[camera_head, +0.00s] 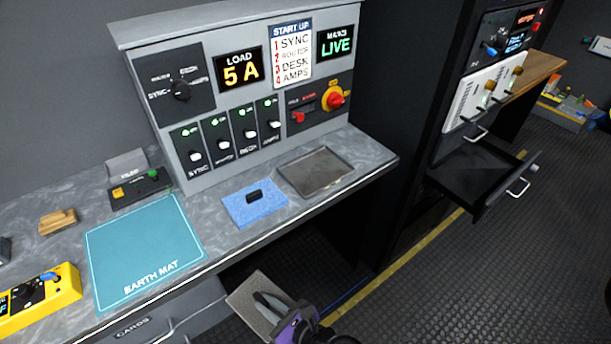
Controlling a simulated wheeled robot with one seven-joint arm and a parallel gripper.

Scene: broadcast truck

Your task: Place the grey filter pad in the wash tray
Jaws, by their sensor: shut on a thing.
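The grey filter pad (247,293) is a flat, light grey, mesh-like square at the bottom centre of the head view. My gripper (266,301) is shut on it, and the fingers cover part of the pad. Gripper and pad are in front of the counter's front edge, apart from the counter top. The wash tray is probably the shallow grey metal tray (316,172) at the right end of the counter. It looks empty and is up and to the right of my gripper.
A blue pad (243,212) with a black block on it lies just left of the tray. The earth mat (140,245) and a yellow device (40,298) are farther left. The switch panel (225,90) rises behind. An open black drawer (480,170) juts out at right.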

